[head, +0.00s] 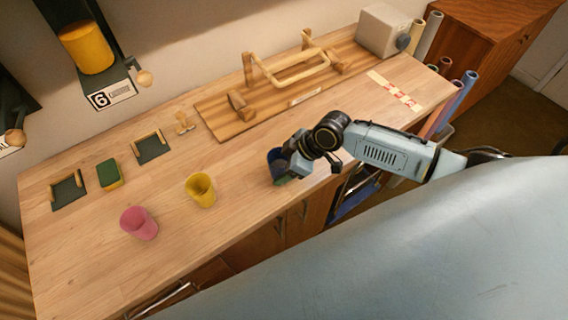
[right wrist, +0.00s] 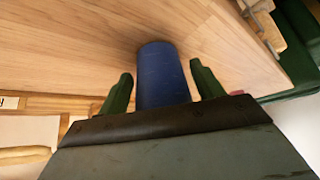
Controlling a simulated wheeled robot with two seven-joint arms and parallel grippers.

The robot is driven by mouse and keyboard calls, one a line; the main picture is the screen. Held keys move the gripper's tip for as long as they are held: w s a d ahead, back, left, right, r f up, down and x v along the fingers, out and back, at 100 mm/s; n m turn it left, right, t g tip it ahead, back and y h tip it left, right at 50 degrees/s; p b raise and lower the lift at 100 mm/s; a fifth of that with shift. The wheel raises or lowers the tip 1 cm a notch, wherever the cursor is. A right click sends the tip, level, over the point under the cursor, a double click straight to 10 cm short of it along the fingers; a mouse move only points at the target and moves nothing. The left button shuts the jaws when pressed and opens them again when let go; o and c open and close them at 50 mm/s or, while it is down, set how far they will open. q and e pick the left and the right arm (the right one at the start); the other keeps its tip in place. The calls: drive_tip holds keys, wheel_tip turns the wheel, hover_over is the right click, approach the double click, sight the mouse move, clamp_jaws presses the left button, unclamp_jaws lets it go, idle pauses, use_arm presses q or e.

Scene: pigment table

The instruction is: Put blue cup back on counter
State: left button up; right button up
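The blue cup (head: 274,160) is at the front edge of the counter (head: 240,225) in the head view, partly hidden by my right gripper (head: 288,171). In the right wrist view the blue cup (right wrist: 162,75) is between the two green fingers of my right gripper (right wrist: 161,80). The cup's far end seems to meet the wooden top, but contact is not certain. My left gripper is not in view.
A yellow cup (head: 201,190) and a pink cup (head: 139,223) stand left on the counter. A wooden board with a frame (head: 225,118) lies behind. A grey box (head: 383,31) and rolled tubes (head: 464,88) are at the right. Counter between yellow cup and gripper is clear.

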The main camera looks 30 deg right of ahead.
drive_tip(key=shift+o, duration=0.8)
drive_tip(key=shift+r, duration=0.1)
drive_tip(key=shift+r, duration=0.25)
drive_tip(key=v, duration=1.2)
drive_tip(key=shift+f, duration=0.15)
